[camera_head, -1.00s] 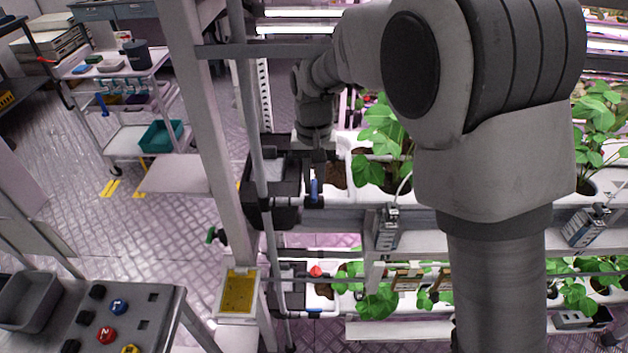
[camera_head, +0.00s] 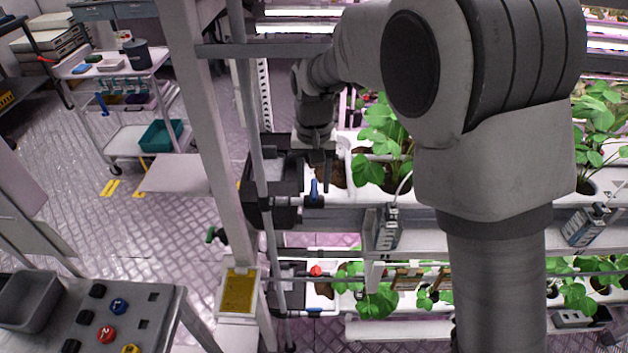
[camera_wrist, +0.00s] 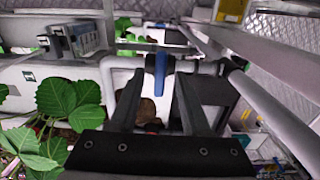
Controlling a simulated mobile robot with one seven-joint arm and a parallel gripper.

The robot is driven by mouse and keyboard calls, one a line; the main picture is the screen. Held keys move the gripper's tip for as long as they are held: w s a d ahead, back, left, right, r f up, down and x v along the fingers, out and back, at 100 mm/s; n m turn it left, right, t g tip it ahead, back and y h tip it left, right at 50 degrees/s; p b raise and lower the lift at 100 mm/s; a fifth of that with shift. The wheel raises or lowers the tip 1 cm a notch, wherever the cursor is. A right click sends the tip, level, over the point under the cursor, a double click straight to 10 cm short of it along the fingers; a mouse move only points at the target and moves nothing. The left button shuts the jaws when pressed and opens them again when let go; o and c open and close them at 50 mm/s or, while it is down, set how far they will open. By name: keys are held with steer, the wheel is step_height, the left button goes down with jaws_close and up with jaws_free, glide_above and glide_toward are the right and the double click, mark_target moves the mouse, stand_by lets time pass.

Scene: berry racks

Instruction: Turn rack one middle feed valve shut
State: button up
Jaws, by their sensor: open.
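The blue valve handle (camera_head: 314,189) sits on the pipe at the middle level of the rack, beside a black box. In the wrist view the blue handle (camera_wrist: 160,70) points across the horizontal white pipe. My gripper (camera_head: 322,178) is just above and behind the handle in the head view. In the wrist view my gripper (camera_wrist: 159,75) has its two fingers apart, with the handle between their tips and a gap on each side. I cannot tell how far the tips reach past the handle.
An upright grey post (camera_head: 222,150) and a thin pipe stand close left of the valve. Strawberry plants (camera_head: 385,145) in a white channel are on the right. A lower blue handle (camera_head: 313,311) and a red knob (camera_head: 316,270) are below. A button panel (camera_head: 120,315) stands at front left.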

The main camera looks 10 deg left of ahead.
mark_target(314, 188)
step_height(314, 188, up, 12)
stand_by(0.5)
steer(key=shift+s, duration=0.15)
